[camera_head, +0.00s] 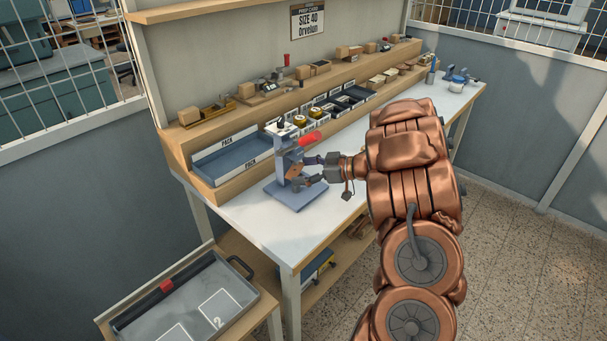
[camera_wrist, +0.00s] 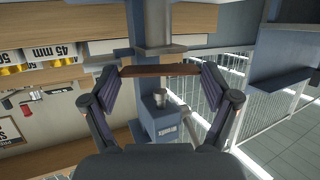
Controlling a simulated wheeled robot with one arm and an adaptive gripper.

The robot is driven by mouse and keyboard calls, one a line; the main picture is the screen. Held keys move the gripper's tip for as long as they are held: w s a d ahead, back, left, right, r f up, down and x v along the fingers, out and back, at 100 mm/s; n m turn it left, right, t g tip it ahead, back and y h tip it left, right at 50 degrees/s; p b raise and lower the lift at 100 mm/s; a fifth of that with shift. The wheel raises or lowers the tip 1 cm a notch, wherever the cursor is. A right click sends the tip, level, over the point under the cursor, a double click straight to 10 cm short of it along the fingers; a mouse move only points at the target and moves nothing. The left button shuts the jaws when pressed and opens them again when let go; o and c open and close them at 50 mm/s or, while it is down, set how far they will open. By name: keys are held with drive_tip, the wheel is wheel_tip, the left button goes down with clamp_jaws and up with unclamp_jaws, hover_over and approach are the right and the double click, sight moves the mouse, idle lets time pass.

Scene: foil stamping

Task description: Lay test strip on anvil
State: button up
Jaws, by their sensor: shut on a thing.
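The test strip (camera_wrist: 160,70) is a thin brown piece. My gripper (camera_wrist: 162,72) is shut on its two ends, and the strip spans level between the fingertips. In the wrist view, which looks upside down, the grey anvil (camera_wrist: 157,28) is at the top, just past the strip. I cannot tell whether they touch. The press head (camera_wrist: 165,128) with a short metal punch (camera_wrist: 160,97) is on the strip's other side. In the head view my gripper (camera_head: 308,171) is at the blue-grey press (camera_head: 283,158), with the brown strip (camera_head: 293,172) in it.
The press has a red handle (camera_head: 309,138) and stands on a base plate (camera_head: 297,195) on the white table (camera_head: 240,212). A blue tray (camera_head: 232,160) and labelled bins (camera_head: 345,100) line the back. The table front is clear.

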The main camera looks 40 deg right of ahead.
drive_tip(key=shift+f, duration=0.75)
drive_tip(key=shift+f, duration=0.1)
drive_tip(key=o, duration=0.5)
drive_tip(key=shift+s+d, duration=0.1)
drive_tip(key=shift+s, duration=0.05)
drive_tip(key=b+v, duration=0.2)
drive_tip(key=v, duration=0.9)
drive_tip(key=shift+s+d+r, duration=0.15)
drive_tip(key=shift+s+r, duration=0.1)
